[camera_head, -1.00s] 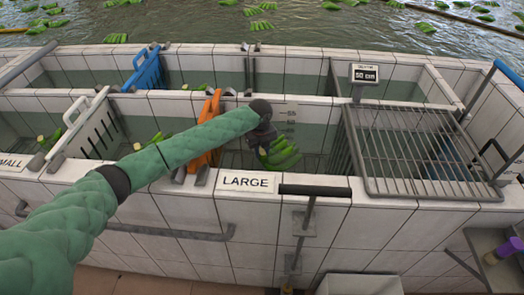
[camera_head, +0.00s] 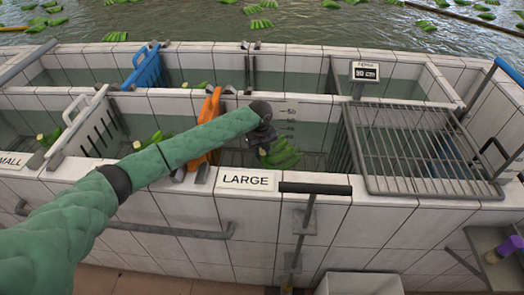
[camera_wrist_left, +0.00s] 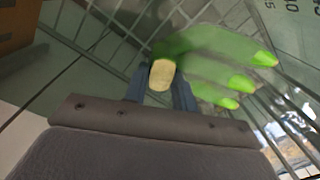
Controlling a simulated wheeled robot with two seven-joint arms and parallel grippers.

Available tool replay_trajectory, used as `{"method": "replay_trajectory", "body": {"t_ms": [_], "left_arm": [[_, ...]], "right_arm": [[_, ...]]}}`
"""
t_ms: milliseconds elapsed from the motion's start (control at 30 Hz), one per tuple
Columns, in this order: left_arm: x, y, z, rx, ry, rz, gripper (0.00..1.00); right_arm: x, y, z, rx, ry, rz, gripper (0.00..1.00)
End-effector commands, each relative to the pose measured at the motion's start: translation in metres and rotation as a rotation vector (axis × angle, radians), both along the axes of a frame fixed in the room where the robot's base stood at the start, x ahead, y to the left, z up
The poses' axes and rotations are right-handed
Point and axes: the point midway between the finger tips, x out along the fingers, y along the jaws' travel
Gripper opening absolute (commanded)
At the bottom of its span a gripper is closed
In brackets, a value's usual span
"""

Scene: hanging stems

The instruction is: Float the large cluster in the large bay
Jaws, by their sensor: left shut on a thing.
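The large bay is the tiled water tank behind the LARGE label (camera_head: 246,180). My left gripper (camera_head: 265,150) reaches down into this bay. It is shut on the cut stem end of the green banana cluster (camera_head: 284,154). In the left wrist view the pale stem end sits between the fingers of the gripper (camera_wrist_left: 162,88), and the cluster (camera_wrist_left: 215,62) spreads to the right, partly blurred. The cluster hangs low in the bay and looks partly under the water; the exact waterline is hard to tell. My right gripper is not in view.
An orange divider (camera_head: 208,130) stands at the bay's left side. A metal rack (camera_head: 415,150) covers the section on the right. A white divider (camera_head: 85,122) and a blue one (camera_head: 146,68) stand farther left. A depth display (camera_head: 365,72) stands behind. Other clusters float at the back.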

Motion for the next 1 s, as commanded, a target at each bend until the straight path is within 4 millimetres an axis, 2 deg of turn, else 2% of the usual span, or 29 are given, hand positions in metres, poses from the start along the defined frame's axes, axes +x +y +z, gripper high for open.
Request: {"method": "replay_trajectory", "body": {"t_ms": [833, 867, 967, 1000], "left_arm": [[-0.0012, -0.0005, -0.0098, 0.0, 0.001, -0.001, 0.0], [-0.0013, -0.0005, -0.01, 0.0, 0.002, -0.001, 0.29], [-0.0016, -0.0006, -0.0105, 0.0, 0.002, -0.001, 0.48], [-0.0017, -0.0007, -0.0107, 0.001, 0.003, -0.001, 0.52]], "right_arm": [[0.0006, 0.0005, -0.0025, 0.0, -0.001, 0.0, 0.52], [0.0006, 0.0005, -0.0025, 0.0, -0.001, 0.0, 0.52], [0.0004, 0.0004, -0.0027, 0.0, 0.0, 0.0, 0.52], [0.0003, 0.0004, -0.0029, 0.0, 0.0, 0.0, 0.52]]}}
